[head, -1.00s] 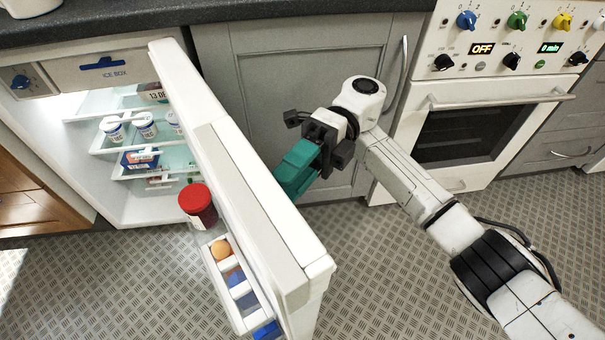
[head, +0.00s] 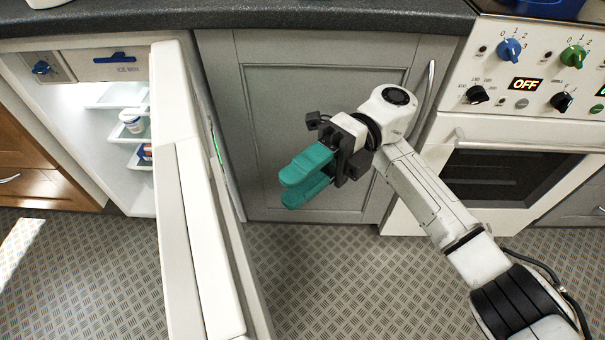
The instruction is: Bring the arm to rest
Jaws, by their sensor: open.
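My gripper (head: 292,188) has two teal fingers, one above the other, with a gap between them. It is open and empty. It points left, in the air in front of a grey cabinet door (head: 315,130), to the right of the open fridge door (head: 205,230) and apart from it. My white arm reaches it from the lower right.
The fridge (head: 95,135) stands open at the left, with a small tub (head: 133,124) on a shelf. Its door juts out toward me and hides part of the inside. The oven (head: 510,175) is at the right. The patterned floor (head: 310,285) is clear.

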